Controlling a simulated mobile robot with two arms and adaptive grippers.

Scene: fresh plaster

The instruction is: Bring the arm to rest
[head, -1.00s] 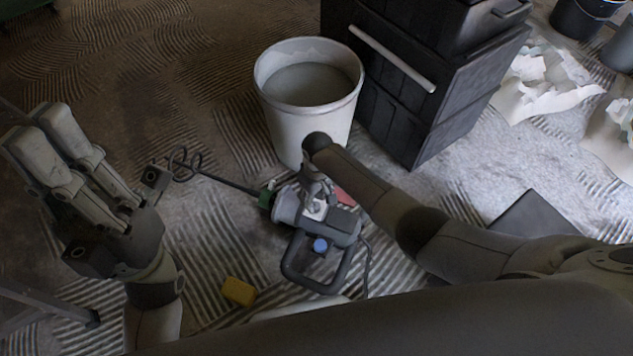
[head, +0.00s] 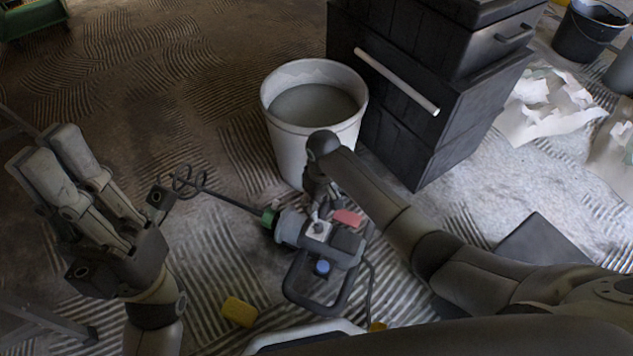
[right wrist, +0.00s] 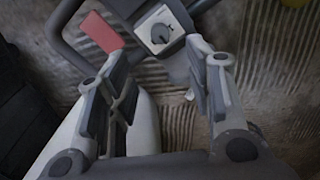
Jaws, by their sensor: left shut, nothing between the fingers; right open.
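My left gripper (head: 62,165) is at the left of the head view, shut and empty, raised clear of the things on the floor. My right arm reaches in from the right, and its gripper (head: 322,200) is small and partly hidden over the mixer, beside the bucket. In the right wrist view my right gripper (right wrist: 155,85) is open, with nothing between its fingers. The grey mixer (head: 325,262) lies below it, with its paddle pointing left; its body (right wrist: 165,25) shows beyond the fingertips. I cannot tell whether the fingers touch it.
A white bucket (head: 300,150) of grey plaster stands behind the mixer. A black drawer chest (head: 440,90) is to its right. Crumpled paper (head: 545,110) and a dark bucket (head: 585,35) are far right.

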